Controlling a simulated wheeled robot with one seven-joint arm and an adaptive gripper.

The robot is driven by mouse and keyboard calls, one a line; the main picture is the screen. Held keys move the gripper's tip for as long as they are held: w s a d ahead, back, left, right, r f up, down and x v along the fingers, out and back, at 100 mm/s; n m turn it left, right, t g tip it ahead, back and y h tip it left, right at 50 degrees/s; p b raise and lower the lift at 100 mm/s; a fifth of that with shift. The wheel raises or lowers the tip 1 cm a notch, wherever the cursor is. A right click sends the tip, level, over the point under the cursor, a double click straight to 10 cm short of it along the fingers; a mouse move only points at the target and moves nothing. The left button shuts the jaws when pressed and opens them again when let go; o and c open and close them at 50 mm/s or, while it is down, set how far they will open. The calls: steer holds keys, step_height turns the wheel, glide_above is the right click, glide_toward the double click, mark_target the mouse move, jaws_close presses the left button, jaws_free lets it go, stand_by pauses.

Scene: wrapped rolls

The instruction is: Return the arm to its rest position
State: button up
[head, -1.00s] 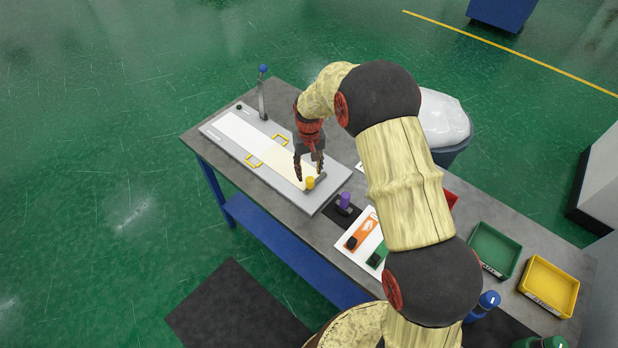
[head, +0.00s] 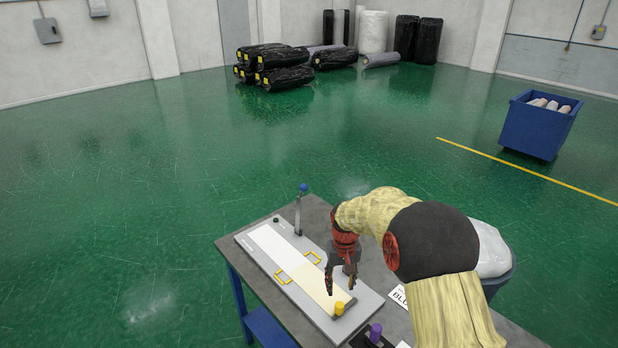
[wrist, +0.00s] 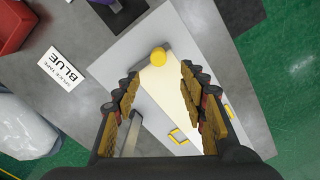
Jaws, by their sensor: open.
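My gripper (head: 341,285) is open and empty. It hangs above the near end of the grey board (head: 369,299) on the table (head: 319,219). In the wrist view, its two padded fingers (wrist: 165,105) stand wide apart with the board below. A yellow knob (head: 339,308) sits at the board's near end, just below and beside my fingers. It also shows in the wrist view (wrist: 158,56), beyond the fingertips. My arm is bent, reaching out over the table from the right.
A pale strip (head: 272,243) lies along the board between yellow brackets (head: 283,277). A lever with a blue knob (head: 303,187) stands at the far end. A purple knob (head: 375,332) and a bagged bin (head: 492,250) are near. Wrapped rolls (head: 285,77) lie across open green floor.

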steer(key=s+d+r+t+b, duration=0.1)
steer(key=s+r, duration=0.4)
steer(key=s, duration=0.6)
steer(key=s+d+r+t+b, duration=0.1)
steer(key=s+r+b, duration=0.4)
steer(key=s, duration=0.7)
steer(key=s+d+r+t+b, duration=0.1)
steer(key=s+r+t+b, duration=0.2)
steer(key=s+r, duration=0.3)
steer(key=s, duration=0.5)
steer(key=shift+s+r+t, duration=0.2)
steer(key=shift+r+t, duration=0.05)
steer(key=shift+t, duration=0.05)
steer(key=shift+d, duration=0.1)
